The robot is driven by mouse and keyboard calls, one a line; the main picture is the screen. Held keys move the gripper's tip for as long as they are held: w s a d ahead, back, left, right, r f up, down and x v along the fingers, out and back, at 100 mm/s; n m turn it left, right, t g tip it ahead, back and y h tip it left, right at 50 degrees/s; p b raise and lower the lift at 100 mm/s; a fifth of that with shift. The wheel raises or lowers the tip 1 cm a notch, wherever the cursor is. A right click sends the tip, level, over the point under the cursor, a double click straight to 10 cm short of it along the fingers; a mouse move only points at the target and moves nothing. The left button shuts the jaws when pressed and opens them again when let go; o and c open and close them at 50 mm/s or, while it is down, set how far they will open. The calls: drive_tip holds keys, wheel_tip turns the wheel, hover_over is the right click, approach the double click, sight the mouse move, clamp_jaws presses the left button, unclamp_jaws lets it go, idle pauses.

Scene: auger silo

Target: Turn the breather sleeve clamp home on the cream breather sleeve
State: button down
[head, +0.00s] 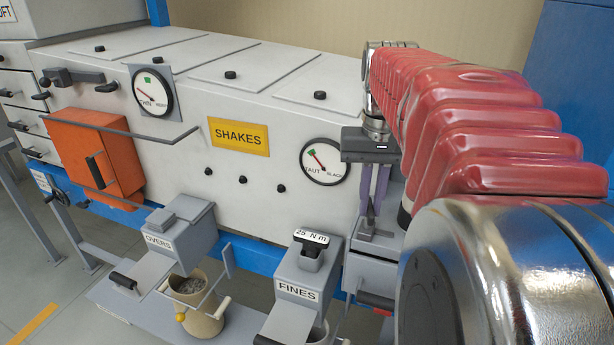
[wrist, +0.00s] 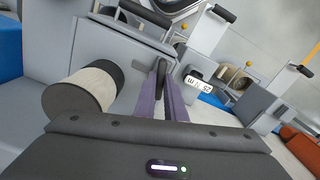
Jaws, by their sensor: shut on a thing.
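The cream breather sleeve (wrist: 95,88) shows at the left of the wrist view as a short textured cylinder with a dark round end. It does not show in the head view, where my arm covers that area. My gripper (wrist: 161,72) has purple fingers pointing at a grey housing, to the right of the sleeve and apart from it. It is shut on a small dark handle (wrist: 158,78), seen between the fingers, which appears to belong to the sleeve clamp. The fingers mostly hide it. In the head view my gripper (head: 370,218) points down above a grey ledge.
A tool marked 25 N m (head: 309,245) stands in the FINES box (head: 300,293), close to the left of my gripper. An OVERS box (head: 175,240) with a cream bucket (head: 205,305) is further left. The white SHAKES cabinet (head: 230,160) with its dials stands behind.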

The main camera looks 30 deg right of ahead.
sight(370, 206)
drive_tip(key=shift+s+f+m, duration=0.1)
drive_tip(key=shift+s+m, duration=0.05)
drive_tip(key=shift+m, duration=1.45)
drive_tip(key=c, duration=1.8)
unclamp_jaws()
drive_tip(key=shift+r, duration=0.2)
drive_tip(key=shift+r, duration=0.25)
wheel_tip(370, 206, up, 13)
drive_tip(key=shift+f, duration=0.1)
